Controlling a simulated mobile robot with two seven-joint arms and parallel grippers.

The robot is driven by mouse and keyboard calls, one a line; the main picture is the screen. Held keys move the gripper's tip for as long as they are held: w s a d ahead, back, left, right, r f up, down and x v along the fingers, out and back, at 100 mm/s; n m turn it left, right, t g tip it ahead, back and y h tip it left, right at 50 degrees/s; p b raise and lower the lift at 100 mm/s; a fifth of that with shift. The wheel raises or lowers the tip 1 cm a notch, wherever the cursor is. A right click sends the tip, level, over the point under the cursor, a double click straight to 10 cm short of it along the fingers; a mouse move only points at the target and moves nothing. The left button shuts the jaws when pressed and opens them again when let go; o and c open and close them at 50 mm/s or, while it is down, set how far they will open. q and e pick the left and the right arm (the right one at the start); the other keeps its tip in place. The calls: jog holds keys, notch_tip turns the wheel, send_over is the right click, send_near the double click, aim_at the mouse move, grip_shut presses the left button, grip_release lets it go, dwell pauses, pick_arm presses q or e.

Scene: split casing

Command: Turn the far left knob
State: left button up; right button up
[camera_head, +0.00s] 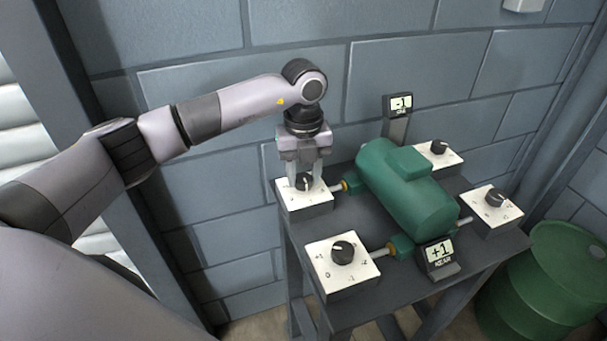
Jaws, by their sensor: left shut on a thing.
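The far left knob (304,182) is a small black knob on a white dial box at the back left of the dark table. My left gripper (306,178) points down over it, with its two fingers on either side of the knob and shut on it. The dial marks there are partly hidden by the fingers. A small display (401,103) behind the green casing (405,190) reads -1. My right gripper is not in view.
Other white boxes with black knobs stand at the near left (343,253), far right (438,147) and near right (495,197). Shafts join boxes to the casing. A green barrel (548,285) stands right of the table. A grey block wall is close behind.

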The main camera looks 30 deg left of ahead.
pick_arm(q)
jog(key=m+b, duration=0.1)
jog(key=m, duration=0.5)
jog(key=shift+b, duration=0.3)
jog(key=m+b, duration=0.1)
jog(key=m, duration=0.4)
jog(key=shift+m, duration=0.4)
jog(key=m+b, duration=0.1)
jog(key=m, duration=0.5)
jog(key=m+b, duration=0.1)
jog(key=m, duration=0.3)
jog(key=shift+m, duration=0.3)
jog(key=shift+r+m, duration=0.1)
jog(key=shift+m, duration=0.4)
jog(key=o, duration=1.1)
